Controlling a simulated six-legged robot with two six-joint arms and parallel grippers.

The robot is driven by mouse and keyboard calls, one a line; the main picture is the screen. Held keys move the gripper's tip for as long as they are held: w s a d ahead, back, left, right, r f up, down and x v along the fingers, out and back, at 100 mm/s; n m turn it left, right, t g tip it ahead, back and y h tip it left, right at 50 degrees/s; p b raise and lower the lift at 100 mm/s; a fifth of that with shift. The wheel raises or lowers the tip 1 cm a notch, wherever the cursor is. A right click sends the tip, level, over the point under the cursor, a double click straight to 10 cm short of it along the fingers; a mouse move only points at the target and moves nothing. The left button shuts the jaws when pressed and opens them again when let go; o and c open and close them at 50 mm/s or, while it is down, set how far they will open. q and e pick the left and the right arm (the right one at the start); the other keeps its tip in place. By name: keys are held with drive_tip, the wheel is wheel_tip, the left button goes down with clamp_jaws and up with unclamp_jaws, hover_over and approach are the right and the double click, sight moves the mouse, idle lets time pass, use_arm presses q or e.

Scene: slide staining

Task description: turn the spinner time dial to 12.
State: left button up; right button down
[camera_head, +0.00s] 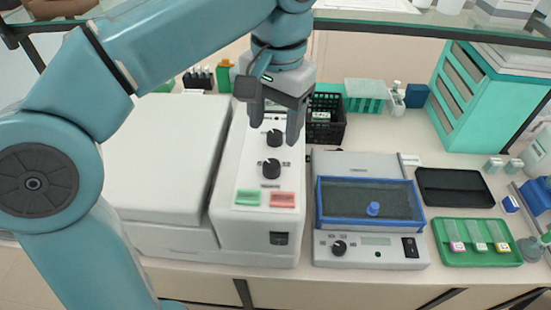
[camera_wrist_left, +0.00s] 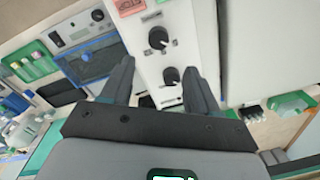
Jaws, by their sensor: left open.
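The spinner (camera_head: 232,220) is a large white machine with a panel carrying two black dials. The far dial (camera_head: 275,138) and the near dial (camera_head: 271,168) both show; small markings surround them, too small to read surely. I cannot tell which is the time dial. My left gripper (camera_head: 273,122) is open, pointing down over the far dial, with a finger to each side of it in the picture. In the left wrist view the far dial (camera_wrist_left: 171,75) lies between the open fingers (camera_wrist_left: 158,68), and the near dial (camera_wrist_left: 157,38) is beyond them. Contact is not visible. My right gripper is not in view.
Green and red buttons (camera_head: 269,199) are on the panel's front. Right of the spinner stand a blue-framed device (camera_head: 325,215), a black tray (camera_head: 455,187) and a green slide tray (camera_head: 450,258). A black basket (camera_head: 325,132) is behind. A glass shelf (camera_head: 430,30) spans above.

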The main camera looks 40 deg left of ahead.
sight(273, 163)
use_arm(q)
drive_tip(key=f, duration=0.1)
drive_tip(key=s+f, duration=0.1)
drive_tip(key=f, duration=0.1)
drive_tip(key=f+b, duration=0.1)
drive_tip(key=f, duration=0.1)
drive_tip(key=shift+s+d+f, duration=0.15)
drive_tip(key=shift+s+d, duration=0.1)
drive_tip(key=shift+s, duration=0.05)
drive_tip(key=shift+w+a+f, duration=0.2)
drive_tip(key=shift+w+f, duration=0.05)
drive_tip(key=shift+f, duration=0.35)
drive_tip(key=shift+w+a+f, duration=0.2)
drive_tip(key=shift+w+f, duration=0.05)
drive_tip(key=shift+f, duration=0.3)
drive_tip(key=shift+w+d+f, duration=0.1)
drive_tip(key=shift+f, duration=0.15)
drive_tip(key=shift+s+d+r, duration=0.1)
drive_tip(key=shift+s+d, duration=0.1)
drive_tip(key=shift+s, duration=0.15)
drive_tip(key=shift+w+a, duration=0.15)
drive_tip(key=shift+a, duration=0.05)
drive_tip(key=shift+c, duration=1.2)
drive_tip(key=shift+w, duration=0.15)
drive_tip(key=c, duration=0.8)
